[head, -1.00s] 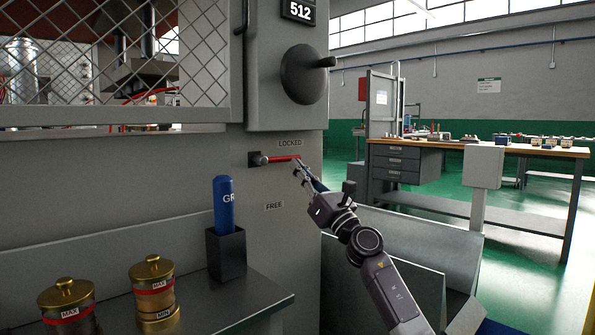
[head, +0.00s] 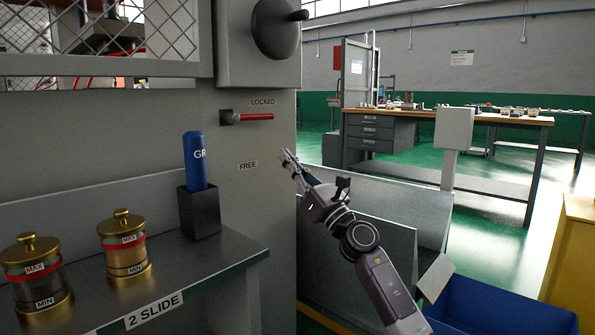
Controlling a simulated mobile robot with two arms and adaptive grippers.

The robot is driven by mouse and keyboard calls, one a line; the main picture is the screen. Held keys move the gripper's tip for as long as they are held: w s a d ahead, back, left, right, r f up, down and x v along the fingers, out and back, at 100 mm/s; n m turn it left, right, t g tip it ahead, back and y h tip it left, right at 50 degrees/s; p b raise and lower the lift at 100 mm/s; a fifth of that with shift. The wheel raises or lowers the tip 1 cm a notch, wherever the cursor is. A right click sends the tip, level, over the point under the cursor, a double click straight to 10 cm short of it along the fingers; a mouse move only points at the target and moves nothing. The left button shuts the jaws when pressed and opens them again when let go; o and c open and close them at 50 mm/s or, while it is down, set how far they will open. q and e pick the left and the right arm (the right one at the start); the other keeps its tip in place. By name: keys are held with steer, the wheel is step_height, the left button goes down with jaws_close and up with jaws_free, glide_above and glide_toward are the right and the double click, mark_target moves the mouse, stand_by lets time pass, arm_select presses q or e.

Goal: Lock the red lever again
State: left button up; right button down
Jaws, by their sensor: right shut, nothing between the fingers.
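The red lever (head: 256,117) sticks out to the right from its dark pivot on the grey machine front. It lies about level, just under the LOCKED label (head: 262,102). The FREE label (head: 247,166) is lower on the same panel. My right gripper (head: 287,156) is below and to the right of the lever, apart from it, by the machine's right edge. Its fingers are together and hold nothing. My left gripper is not in view.
A blue grease tube (head: 195,162) stands in a dark holder (head: 199,212) on the metal shelf (head: 190,268). Two brass cups (head: 123,245) stand left of it. A round black handwheel (head: 274,30) is above the lever. A blue bin (head: 497,306) is at lower right.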

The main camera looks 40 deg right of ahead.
steer(key=v, duration=0.4)
stand_by(0.5)
